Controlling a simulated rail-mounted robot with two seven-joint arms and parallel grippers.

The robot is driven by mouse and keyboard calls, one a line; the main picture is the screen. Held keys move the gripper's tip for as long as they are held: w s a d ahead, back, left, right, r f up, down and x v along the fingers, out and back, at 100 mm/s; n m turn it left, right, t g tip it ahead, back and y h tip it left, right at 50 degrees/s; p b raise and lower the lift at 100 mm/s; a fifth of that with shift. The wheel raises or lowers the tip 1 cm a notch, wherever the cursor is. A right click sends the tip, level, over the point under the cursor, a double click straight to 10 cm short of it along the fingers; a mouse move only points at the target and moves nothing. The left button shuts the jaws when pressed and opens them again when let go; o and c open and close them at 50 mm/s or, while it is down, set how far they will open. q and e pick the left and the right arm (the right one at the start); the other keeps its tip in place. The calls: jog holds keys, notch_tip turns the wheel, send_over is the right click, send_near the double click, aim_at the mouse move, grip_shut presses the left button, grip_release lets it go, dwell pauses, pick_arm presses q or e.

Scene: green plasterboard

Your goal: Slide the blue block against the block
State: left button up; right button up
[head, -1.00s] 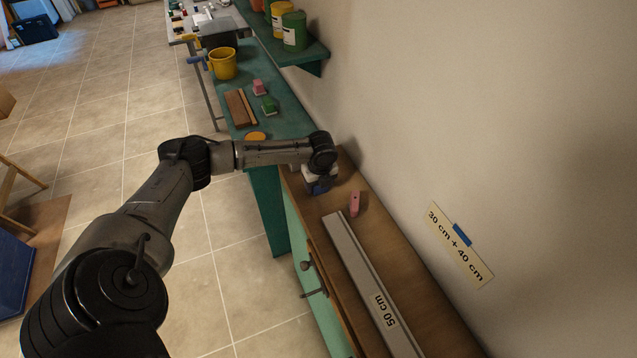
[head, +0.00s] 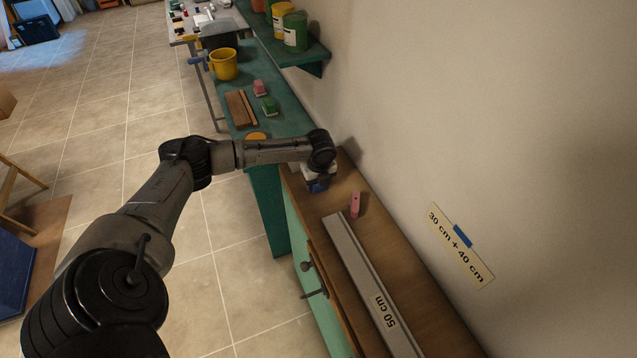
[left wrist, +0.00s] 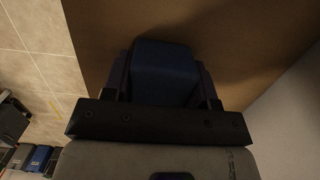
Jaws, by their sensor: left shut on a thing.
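The blue block (head: 318,187) is at the far end of the brown worktop, mostly hidden under my left wrist in the head view. In the left wrist view the blue block (left wrist: 163,72) sits between the two fingers of my left gripper (left wrist: 163,85), which is shut on it. A pink block (head: 355,204) stands on the worktop, a short gap to the right of and nearer than the blue block, beside the end of a long grey bar (head: 368,280) marked 50 cm. My right gripper is not in view.
The wooden worktop (head: 420,290) runs along the wall, which carries a "30 cm + 40 cm" label (head: 456,243). Beyond it a green bench (head: 285,122) holds a yellow bucket (head: 223,64), wooden strips (head: 240,109), a pink-topped block (head: 260,88) and a green block (head: 269,105).

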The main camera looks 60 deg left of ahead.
pick_arm(q)
jog(key=shift+w+a, duration=0.1)
jog(key=shift+a, duration=0.9)
jog(key=shift+a, duration=0.35)
jog(key=shift+w+a, duration=0.15)
jog(key=shift+a, duration=0.55)
jog(key=shift+a, duration=0.35)
jog(key=shift+w+a+b, duration=0.1)
jog(key=shift+a+b, duration=0.2)
jog(key=shift+a, duration=0.05)
jog(key=shift+a, duration=0.15)
jog(key=shift+p, duration=0.5)
